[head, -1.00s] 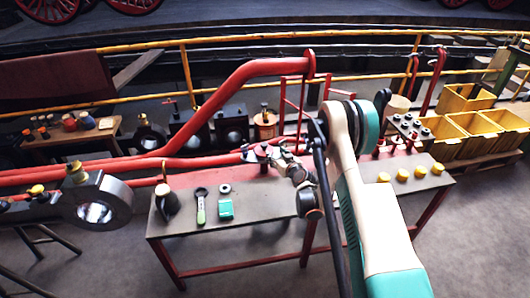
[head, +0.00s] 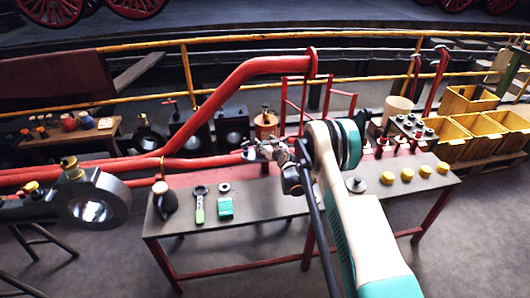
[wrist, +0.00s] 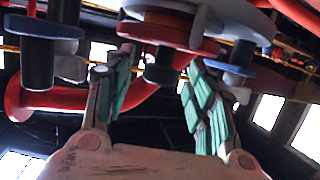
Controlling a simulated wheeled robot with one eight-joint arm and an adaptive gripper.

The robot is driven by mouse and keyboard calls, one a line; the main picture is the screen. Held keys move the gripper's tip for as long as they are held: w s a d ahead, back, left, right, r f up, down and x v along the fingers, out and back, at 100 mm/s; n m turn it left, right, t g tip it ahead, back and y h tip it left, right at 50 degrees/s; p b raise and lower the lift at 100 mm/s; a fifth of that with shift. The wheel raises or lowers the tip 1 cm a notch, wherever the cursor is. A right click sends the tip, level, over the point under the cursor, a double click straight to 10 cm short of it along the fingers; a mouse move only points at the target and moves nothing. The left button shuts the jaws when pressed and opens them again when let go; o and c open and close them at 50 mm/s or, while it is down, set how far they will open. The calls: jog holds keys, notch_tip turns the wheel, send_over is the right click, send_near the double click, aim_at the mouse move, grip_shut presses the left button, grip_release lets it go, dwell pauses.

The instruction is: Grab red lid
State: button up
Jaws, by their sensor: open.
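In the wrist view, a red disc-shaped lid (wrist: 198,43) with a dark knob (wrist: 161,70) shows at the upper middle; the view looks upside down, with the knob pointing down the picture. My gripper (wrist: 158,62) is open, with one teal-padded finger to each side of the knob. I cannot tell whether either finger touches it. In the head view my gripper (head: 268,148) is over the back edge of the grey table (head: 275,205). It largely hides what lies there, so I cannot make out the red lid in that view.
Blue discs with dark knobs stand left (wrist: 38,28) and right (wrist: 246,50) of the red lid, close to my fingers. A red pipe (head: 225,100) runs behind.

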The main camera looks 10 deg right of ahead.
jog(key=shift+w+a+f, duration=0.1)
jog(key=shift+w+f, duration=0.1)
jog(key=shift+w, duration=0.3)
jog(key=shift+r, duration=0.1)
grip_shut()
